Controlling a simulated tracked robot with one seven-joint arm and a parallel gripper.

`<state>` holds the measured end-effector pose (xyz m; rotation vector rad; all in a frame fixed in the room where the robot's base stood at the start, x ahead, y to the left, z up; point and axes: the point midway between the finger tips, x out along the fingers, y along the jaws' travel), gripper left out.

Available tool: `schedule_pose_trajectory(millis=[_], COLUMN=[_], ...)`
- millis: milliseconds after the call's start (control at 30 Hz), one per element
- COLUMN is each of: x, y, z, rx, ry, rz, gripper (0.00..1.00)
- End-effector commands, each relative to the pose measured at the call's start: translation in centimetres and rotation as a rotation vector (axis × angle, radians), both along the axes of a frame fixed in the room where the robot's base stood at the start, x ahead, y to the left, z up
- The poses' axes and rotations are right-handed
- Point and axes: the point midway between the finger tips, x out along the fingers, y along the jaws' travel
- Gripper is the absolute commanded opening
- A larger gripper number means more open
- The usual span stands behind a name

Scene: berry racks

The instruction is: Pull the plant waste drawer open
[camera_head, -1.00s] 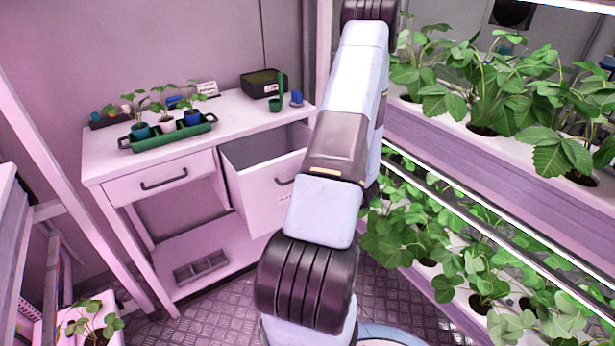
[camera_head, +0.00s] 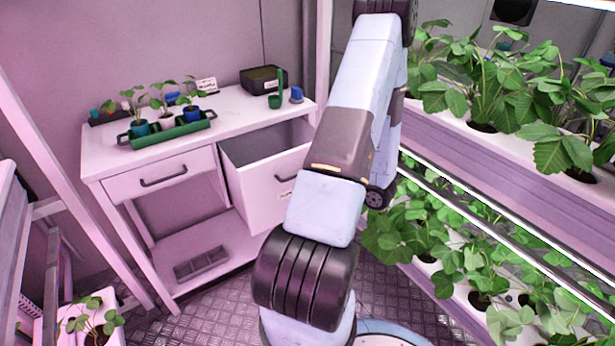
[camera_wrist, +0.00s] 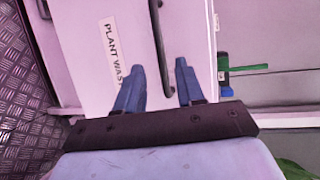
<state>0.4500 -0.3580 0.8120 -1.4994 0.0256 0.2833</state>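The plant waste drawer (camera_head: 260,190) stands pulled out of the right side of the white bench in the head view. Its open top and grey inside show. Its front with the label and dark handle (camera_head: 287,179) is partly behind my arm. In the wrist view the drawer front (camera_wrist: 90,75) carries a "PLANT WAST…" label (camera_wrist: 111,50) and the dark bar handle (camera_wrist: 159,30). My gripper (camera_wrist: 159,64) is open, with its blue fingers apart on either side of the handle's end. No finger visibly presses on the handle. The head view does not show my gripper.
The bench top (camera_head: 235,112) holds a green tray (camera_head: 172,132) of potted seedlings, a dark box (camera_head: 262,80) and a green cup (camera_head: 275,101). A shallow drawer (camera_head: 162,178) is shut at left. Leafy plant racks (camera_head: 455,150) stand close at right.

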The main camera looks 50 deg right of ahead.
Motion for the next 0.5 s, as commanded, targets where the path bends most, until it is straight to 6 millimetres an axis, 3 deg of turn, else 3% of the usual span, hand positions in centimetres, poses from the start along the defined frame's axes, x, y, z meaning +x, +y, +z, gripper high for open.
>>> schedule_pose_trajectory(millis=[200,500], x=[-4.3,-7.7], y=[-0.8,-1.3], z=[0.7,1.4], rx=[0.000,0.001], ry=[0.001,0.001], rz=[-0.003,0.001], gripper=[0.38,0.38])
